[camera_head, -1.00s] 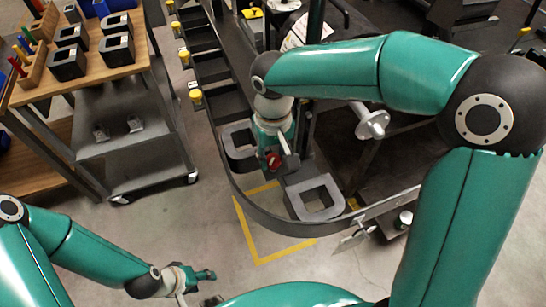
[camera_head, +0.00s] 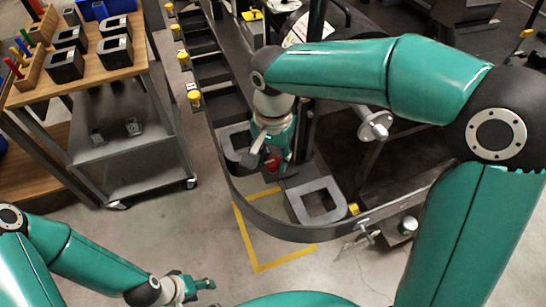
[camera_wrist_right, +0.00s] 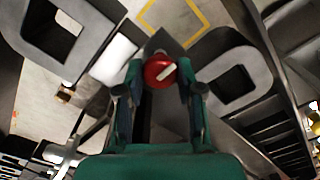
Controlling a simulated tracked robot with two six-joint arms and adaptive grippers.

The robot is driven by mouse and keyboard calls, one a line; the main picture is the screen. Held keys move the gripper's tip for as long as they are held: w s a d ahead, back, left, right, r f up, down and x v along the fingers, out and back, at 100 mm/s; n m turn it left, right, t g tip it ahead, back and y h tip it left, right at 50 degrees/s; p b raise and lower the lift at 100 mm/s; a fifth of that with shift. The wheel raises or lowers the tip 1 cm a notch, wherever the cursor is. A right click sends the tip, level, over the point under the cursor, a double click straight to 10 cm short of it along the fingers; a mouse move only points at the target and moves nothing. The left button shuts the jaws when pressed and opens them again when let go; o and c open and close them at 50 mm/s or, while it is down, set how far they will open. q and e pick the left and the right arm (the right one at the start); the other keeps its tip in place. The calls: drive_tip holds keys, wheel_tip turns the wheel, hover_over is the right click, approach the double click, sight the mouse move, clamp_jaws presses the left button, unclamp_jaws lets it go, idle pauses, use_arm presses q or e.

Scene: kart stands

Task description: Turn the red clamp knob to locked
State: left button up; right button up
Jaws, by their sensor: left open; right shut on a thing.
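In the head view the knob (camera_head: 272,163) shows as a small red patch at the tip of my right gripper (camera_head: 274,157), partly covered by the fingers. My left gripper (camera_head: 197,285) is open and empty, low over the floor at the bottom, far from the knob.
A dark kart frame with a curved bumper bar (camera_head: 290,231) and square grey blocks (camera_head: 317,202) surrounds the knob. A wooden-topped trolley (camera_head: 85,80) with black blocks stands at left. Yellow tape (camera_head: 245,240) marks the floor, which is clear below the bumper.

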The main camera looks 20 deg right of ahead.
sight(274, 161)
drive_tip(key=shift+w+r+m, duration=0.1)
drive_tip(key=shift+m, duration=0.2)
drive_tip(key=o, duration=1.2)
drive_tip(key=shift+c, duration=0.2)
wheel_tip(274, 161, up, 12)
idle(0.4)
